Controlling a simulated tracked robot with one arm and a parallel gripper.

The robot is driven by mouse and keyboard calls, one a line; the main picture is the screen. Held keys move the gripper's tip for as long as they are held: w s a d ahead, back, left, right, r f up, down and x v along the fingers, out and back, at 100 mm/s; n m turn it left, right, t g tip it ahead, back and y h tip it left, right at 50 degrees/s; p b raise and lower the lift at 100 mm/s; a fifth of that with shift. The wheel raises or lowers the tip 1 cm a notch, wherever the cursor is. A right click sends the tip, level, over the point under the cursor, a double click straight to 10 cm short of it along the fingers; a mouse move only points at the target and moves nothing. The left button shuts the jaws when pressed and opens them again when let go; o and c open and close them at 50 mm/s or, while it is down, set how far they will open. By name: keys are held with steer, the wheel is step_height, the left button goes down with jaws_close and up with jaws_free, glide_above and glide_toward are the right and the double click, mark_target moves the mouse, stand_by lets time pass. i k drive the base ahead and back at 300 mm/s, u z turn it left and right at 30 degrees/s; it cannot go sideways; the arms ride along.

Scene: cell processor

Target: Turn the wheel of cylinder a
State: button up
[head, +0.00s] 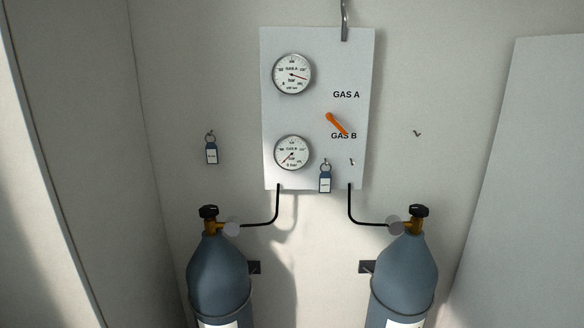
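Two blue-grey gas cylinders stand upright by the back wall, the left cylinder (219,268) and the right cylinder (404,268). Each has a brass valve with a black wheel on top, the left wheel (208,211) and the right wheel (418,210). The white labels at the bottom edge are cut off, so I cannot tell from them which one is cylinder a. My gripper is not in view, and nothing is seen touching either wheel.
A white panel (310,48) on the wall carries gauge A (292,74), gauge B (291,153) and an orange lever (337,124) pointing toward "GAS B". Black pipes link it to the valves. Tags hang on the wall (211,152) and panel (325,181). Space between the cylinders is free.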

mark_target(419, 212)
steer(key=k, duration=0.45)
steer(key=z, duration=0.75)
steer(key=i, duration=1.7)
steer(key=u, duration=0.4)
steer(key=i, duration=1.05)
steer(key=u, duration=0.7)
steer(key=k, duration=0.8)
steer(key=u, duration=0.15)
